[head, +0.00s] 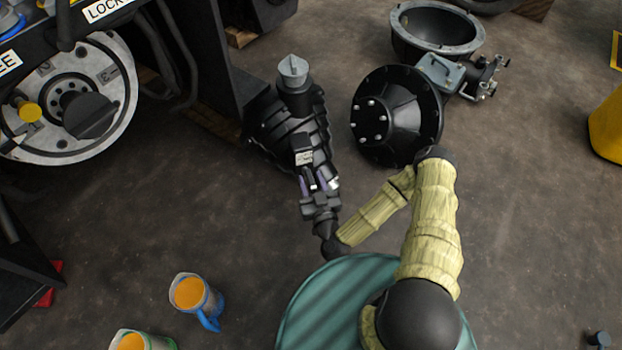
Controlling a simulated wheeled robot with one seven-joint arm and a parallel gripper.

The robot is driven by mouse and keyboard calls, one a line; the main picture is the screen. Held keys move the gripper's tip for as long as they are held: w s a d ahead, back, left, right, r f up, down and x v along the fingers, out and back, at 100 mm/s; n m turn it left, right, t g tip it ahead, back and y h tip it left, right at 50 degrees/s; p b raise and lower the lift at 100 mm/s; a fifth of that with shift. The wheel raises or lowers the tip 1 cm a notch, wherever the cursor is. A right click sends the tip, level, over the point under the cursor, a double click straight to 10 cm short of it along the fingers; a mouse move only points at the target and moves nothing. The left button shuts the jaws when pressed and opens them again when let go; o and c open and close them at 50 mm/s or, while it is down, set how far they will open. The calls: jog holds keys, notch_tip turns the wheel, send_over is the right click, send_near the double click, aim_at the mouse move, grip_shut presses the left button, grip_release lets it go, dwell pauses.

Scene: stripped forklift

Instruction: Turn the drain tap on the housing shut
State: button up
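The black ribbed housing (262,128) stands on the floor left of centre in the head view, with a grey cap (293,70) on its upper end. A small fitting with a pale block (304,157) sits at its near end; this looks like the drain tap, but its handle position is too small to read. My gripper (315,184) is right at this fitting, its purple-lined fingers apart with a small dark and pale part between them. I cannot tell whether the fingers touch or grip it. The gripper hides part of the fitting.
A black bolted cover (395,118) and an open bowl-shaped casing (436,30) lie to the right of the housing. The forklift frame with a wheel hub (60,120) is at left. Jugs of orange liquid (195,295) stand at lower left. The floor at right is mostly clear.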

jog(key=shift+c, duration=0.5)
grip_shut()
